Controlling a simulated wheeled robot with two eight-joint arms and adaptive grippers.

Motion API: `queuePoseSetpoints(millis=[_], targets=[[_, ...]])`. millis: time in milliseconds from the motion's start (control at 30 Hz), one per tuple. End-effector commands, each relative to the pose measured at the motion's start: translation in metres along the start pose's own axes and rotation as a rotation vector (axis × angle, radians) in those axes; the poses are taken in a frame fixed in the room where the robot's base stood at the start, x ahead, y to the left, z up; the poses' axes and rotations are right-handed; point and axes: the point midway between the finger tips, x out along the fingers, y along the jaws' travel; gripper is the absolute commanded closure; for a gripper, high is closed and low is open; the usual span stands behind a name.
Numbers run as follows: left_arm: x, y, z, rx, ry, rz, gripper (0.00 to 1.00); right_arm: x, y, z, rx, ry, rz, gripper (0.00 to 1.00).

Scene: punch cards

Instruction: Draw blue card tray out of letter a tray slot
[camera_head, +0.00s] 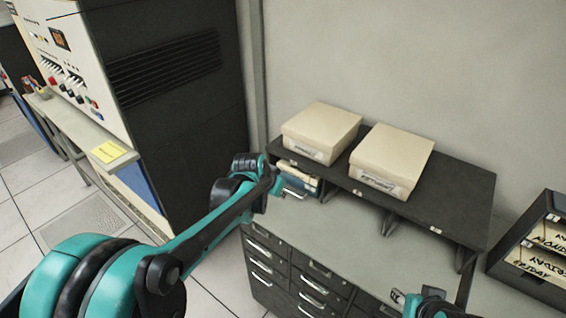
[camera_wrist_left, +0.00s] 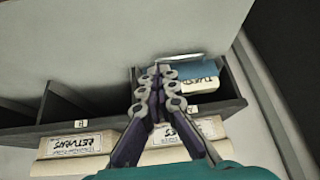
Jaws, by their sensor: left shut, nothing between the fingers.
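The blue card tray (camera_head: 299,181) sits in the leftmost slot of the dark shelf unit, with cream cards and a metal handle at its front. In the left wrist view the blue tray (camera_wrist_left: 199,70) shows its card label and handle, beside the slot plate marked A (camera_wrist_left: 193,109). My left gripper (camera_head: 277,187) is at the front of this tray, beside the handle. In the wrist view the left fingertips (camera_wrist_left: 168,73) are together with nothing between them, overlapping part of the tray front. My right gripper (camera_head: 430,304) shows only partly at the bottom edge; its fingers are unclear.
Two cream boxes (camera_head: 322,131) (camera_head: 392,160) stand on the shelf unit's top (camera_head: 455,190). The other slots look empty. The grey desktop (camera_head: 345,235) below is clear, above dark drawers. A dark rack (camera_head: 528,285) with labelled trays stands at right. A tall dark cabinet (camera_head: 185,130) stands left.

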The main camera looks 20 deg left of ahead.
Motion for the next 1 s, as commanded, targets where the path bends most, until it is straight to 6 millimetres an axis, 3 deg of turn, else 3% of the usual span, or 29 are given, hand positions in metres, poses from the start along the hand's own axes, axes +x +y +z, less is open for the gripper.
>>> queuePoseSetpoints(millis=[33, 100, 300, 533, 1000], targets=[[0.005, -0.010, -0.022, 0.013, -0.002, 0.011, 1.00, -0.018, 0.000, -0.013, 0.000, 0.000, 0.000, 0.60], [0.021, -0.020, -0.038, 0.037, -0.004, 0.025, 1.00, -0.029, 0.000, -0.021, 0.000, 0.000, 0.000, 0.60], [0.061, -0.040, -0.061, 0.083, -0.005, 0.059, 1.00, -0.050, 0.000, -0.036, 0.000, 0.000, 0.000, 0.60], [0.083, -0.046, -0.064, 0.102, -0.004, 0.070, 1.00, -0.053, 0.000, -0.038, 0.000, 0.000, 0.000, 0.60], [0.136, -0.042, -0.062, 0.101, -0.004, 0.070, 1.00, -0.032, 0.000, -0.023, 0.000, 0.000, 0.000, 0.60]])
